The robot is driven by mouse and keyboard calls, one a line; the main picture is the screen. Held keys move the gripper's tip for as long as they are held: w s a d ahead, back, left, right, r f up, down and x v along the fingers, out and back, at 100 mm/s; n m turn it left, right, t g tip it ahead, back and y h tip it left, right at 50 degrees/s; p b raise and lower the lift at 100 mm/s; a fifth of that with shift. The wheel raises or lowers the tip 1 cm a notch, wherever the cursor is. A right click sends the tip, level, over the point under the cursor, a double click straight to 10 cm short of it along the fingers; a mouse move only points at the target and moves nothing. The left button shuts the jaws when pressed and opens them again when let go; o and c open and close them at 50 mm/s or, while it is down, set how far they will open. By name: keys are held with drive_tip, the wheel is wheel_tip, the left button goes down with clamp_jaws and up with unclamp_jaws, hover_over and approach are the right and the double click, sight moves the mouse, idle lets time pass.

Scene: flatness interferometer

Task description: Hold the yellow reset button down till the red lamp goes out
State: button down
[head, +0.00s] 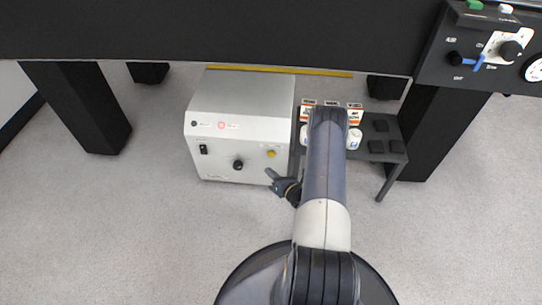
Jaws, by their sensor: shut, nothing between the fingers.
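A pale grey box (240,97) stands on the floor under the dark table. The yellow reset button (271,154) is at the right of its front face. The red lamp (221,125) is at the upper left of that face and shows a pinkish-red glow. My gripper (269,172) is shut and empty. Its tips appear just below the yellow button in the picture, apart from it. The whole button seems uncovered. How far the tips are from the face in depth, I cannot tell.
A black knob (238,165) and a black switch (203,149) are on the same face. A low dark stand (395,157) with boxes is at the right, partly behind my arm. A control panel (480,50) is at the upper right. Floor to the left is clear.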

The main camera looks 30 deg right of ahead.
drive_tip(key=shift+w+d+b, duration=0.45)
drive_tip(key=shift+w+d, duration=0.25)
drive_tip(key=shift+w, duration=0.3)
drive_tip(key=shift+w+d+b, duration=0.4)
drive_tip(key=shift+w+d, duration=0.25)
drive_tip(key=shift+w, duration=0.3)
drive_tip(key=shift+w, duration=0.1)
idle(0.5)
drive_tip(key=shift+w+d+b, duration=0.2)
drive_tip(key=shift+w+b, duration=0.05)
drive_tip(key=shift+b, duration=0.2)
drive_tip(key=shift+w+d+b, duration=0.25)
drive_tip(key=shift+w+b, duration=0.05)
drive_tip(key=shift+w, duration=0.05)
idle(2.1)
drive_tip(key=shift+s+a, duration=0.1)
drive_tip(key=shift+s, duration=0.05)
idle(0.8)
drive_tip(key=shift+s+a, duration=0.4)
drive_tip(key=shift+s, duration=0.15)
drive_tip(key=shift+s+a+p, duration=0.2)
drive_tip(key=shift+s+a, duration=0.5)
drive_tip(key=shift+s, duration=0.35)
drive_tip(key=shift+s+a+p, duration=0.2)
drive_tip(key=shift+s+a, duration=0.5)
drive_tip(key=shift+s, duration=0.35)
